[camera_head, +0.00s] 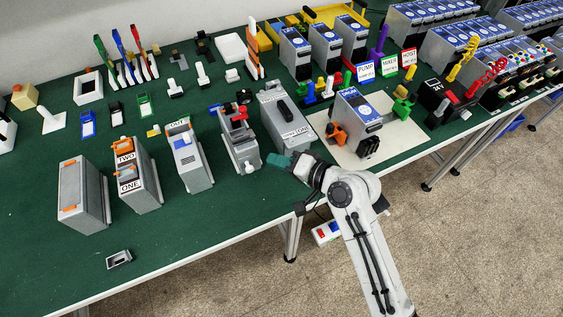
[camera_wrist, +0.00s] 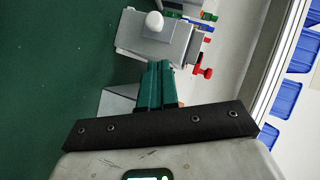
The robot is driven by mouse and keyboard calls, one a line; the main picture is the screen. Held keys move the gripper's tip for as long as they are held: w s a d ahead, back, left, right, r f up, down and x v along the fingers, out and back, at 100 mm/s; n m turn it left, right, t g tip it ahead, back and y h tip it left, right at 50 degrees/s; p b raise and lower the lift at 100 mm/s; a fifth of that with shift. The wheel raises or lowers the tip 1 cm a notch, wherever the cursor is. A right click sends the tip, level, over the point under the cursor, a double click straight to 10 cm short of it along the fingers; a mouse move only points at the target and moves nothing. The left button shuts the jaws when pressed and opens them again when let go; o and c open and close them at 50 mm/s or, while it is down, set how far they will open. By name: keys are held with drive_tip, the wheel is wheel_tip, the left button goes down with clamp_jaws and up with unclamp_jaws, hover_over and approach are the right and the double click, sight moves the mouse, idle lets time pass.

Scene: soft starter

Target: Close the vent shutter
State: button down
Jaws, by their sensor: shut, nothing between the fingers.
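No part is plainly marked as the vent shutter. A grey box (camera_head: 278,108) with a black handle (camera_head: 285,110) on its top stands just behind my gripper; its front label is only partly readable and seems to end in "ONE". To its left is a grey box with a white knob (camera_head: 250,168) low at its front; a white knob on a grey box also shows ahead of the fingers in the wrist view (camera_wrist: 153,21). My gripper (camera_head: 278,160) has teal fingers, shut together and empty (camera_wrist: 155,82), near the table's front edge. I cannot tell whether they touch anything.
Right is a white board (camera_head: 400,135) with a blue-labelled unit. A small grey frame (camera_head: 119,259) lies front left, with bare green table (camera_head: 190,235) beside it.

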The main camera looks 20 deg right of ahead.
drive_tip(key=b+v, duration=0.2)
drive_tip(key=v, duration=0.8)
drive_tip(key=shift+d, duration=0.1)
drive_tip(key=s+d+f+n+g+h, duration=0.2)
drive_tip(key=s+f+g, duration=0.3)
drive_tip(key=s, duration=0.5)
drive_tip(key=s+d+f+n+g+h, duration=0.3)
drive_tip(key=s+f+n+g+h, duration=0.2)
drive_tip(key=s, duration=0.6)
wheel_tip(320, 180, down, 3)
drive_tip(key=shift+d+r+g+h, duration=0.2)
drive_tip(key=shift+d+g+h, duration=0.1)
drive_tip(key=shift+g, duration=0.4)
drive_tip(key=c, duration=1.8)
unclamp_jaws()
